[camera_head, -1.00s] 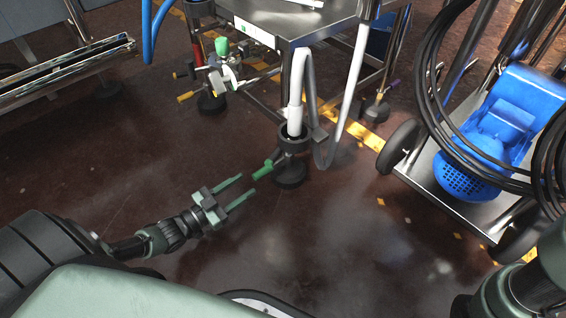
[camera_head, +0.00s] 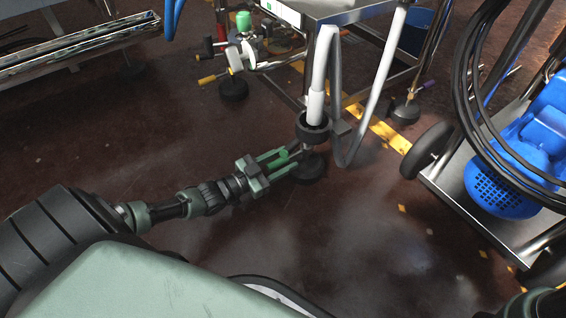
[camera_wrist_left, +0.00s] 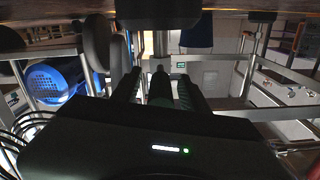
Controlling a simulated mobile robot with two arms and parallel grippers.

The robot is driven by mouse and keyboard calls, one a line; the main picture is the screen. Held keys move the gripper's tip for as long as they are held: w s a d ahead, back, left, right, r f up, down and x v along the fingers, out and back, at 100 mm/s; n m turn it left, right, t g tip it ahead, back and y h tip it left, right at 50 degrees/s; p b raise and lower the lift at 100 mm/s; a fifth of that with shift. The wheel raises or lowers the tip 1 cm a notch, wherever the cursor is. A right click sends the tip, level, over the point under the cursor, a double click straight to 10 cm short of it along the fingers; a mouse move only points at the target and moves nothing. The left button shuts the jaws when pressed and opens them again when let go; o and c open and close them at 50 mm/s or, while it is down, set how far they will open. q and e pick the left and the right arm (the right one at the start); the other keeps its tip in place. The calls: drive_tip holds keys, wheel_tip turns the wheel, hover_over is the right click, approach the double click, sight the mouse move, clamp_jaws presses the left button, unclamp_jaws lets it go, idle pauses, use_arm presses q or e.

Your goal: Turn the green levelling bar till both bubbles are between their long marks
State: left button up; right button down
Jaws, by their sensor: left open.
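The green levelling bar (camera_head: 283,155) sticks out to the left, low at the black foot (camera_head: 311,165) under the steel table's near leg. My left gripper (camera_head: 289,160) is open, its two green fingers reaching around the bar's end, one on each side; I cannot tell whether they touch it. In the left wrist view the dark fingers (camera_wrist_left: 160,92) point at the foot area, with a sliver of green between them. The bubbles and their long marks cannot be made out in either view. My right gripper is out of view.
A trolley (camera_head: 465,205) with a blue machine (camera_head: 505,180) and black cables is at right. The floor left of the foot is clear.

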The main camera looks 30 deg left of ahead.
use_arm(q)
clamp_jaws()
idle(1.4)
